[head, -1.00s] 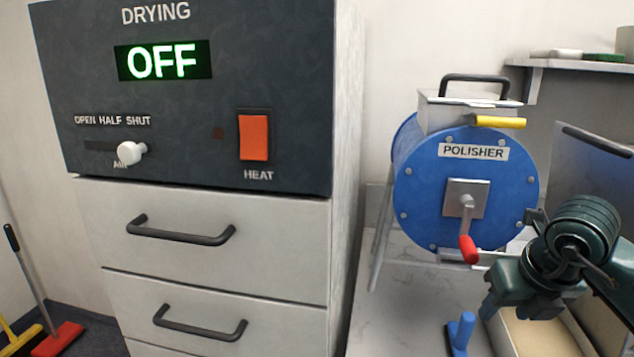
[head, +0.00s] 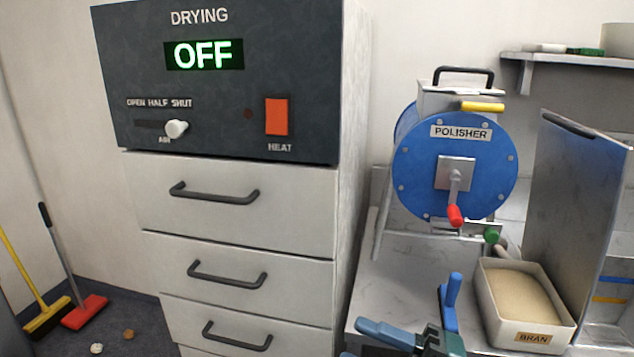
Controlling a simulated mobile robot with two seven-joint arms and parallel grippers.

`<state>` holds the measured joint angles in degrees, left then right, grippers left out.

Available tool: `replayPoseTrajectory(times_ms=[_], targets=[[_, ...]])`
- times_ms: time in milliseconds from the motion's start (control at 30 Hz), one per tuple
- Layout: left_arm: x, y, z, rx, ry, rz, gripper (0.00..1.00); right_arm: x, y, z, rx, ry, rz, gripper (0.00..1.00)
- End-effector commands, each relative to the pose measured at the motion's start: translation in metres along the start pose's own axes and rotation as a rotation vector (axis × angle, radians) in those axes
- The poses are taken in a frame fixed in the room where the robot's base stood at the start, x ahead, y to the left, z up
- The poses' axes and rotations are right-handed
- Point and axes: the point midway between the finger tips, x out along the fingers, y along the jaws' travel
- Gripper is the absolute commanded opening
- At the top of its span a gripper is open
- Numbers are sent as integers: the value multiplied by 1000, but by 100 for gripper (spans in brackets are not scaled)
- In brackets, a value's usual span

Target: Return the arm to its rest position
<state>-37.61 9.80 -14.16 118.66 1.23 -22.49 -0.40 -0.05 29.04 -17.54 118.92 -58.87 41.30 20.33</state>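I see nothing held in the visible part. My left gripper is not in view.
The drying cabinet (head: 225,80) reads OFF, its drawers closed. The blue polisher (head: 430,170) stands on the bench (head: 400,270) beside a bran tray (head: 530,338). A grey panel (head: 580,200) stands at right.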

Motion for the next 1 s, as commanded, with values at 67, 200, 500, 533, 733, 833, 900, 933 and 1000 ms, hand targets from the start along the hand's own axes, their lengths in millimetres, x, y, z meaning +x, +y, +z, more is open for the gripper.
replayPoseTrajectory(times_ms=[67,200,500,533,733,833,900,933,1000], targets=[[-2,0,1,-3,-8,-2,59,-15,-7,21,230,-219,194,46],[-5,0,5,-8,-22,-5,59,-71,-67,57,651,-670,383,46],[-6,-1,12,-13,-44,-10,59,-153,-219,14,1271,-1246,338,46],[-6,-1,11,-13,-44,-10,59,-156,-227,8,1303,-1270,328,46],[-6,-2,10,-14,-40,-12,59,-164,-247,-9,1396,-1333,296,46],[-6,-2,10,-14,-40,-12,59,-164,-247,-9,1396,-1333,296,46],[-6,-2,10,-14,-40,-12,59,-164,-247,-9,1396,-1333,296,46],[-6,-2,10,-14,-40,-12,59,-164,-247,-9,1396,-1333,296,46],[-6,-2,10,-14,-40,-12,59,-164,-247,-9,1396,-1333,296,46]])
